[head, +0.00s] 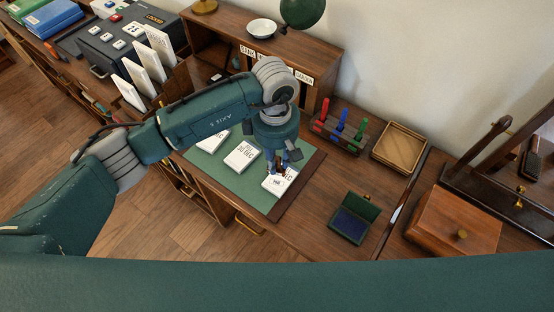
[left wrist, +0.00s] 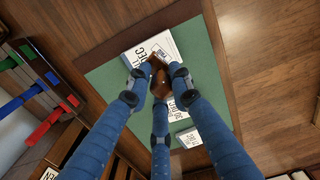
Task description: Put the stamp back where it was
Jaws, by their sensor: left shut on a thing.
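My left gripper (head: 279,166) is shut on a small brown stamp (left wrist: 159,82), held between its blue fingers. The stamp is over the right-hand white card stack (head: 272,187) on the green mat (head: 256,198); I cannot tell whether it touches the card. In the left wrist view the stamp lies over the edge of that stack (left wrist: 168,44). The stamp rack (head: 338,139) stands to the right of the mat, with red (head: 324,109), blue (head: 341,122) and green (head: 358,131) stamps upright in it. My right gripper is not in view.
An open ink pad (head: 353,219) with a blue pad lies on the desk at the front right. A wooden tray (head: 399,147) is behind it, near the wall. A wooden box (head: 455,222) stands further right. The desk between mat and ink pad is clear.

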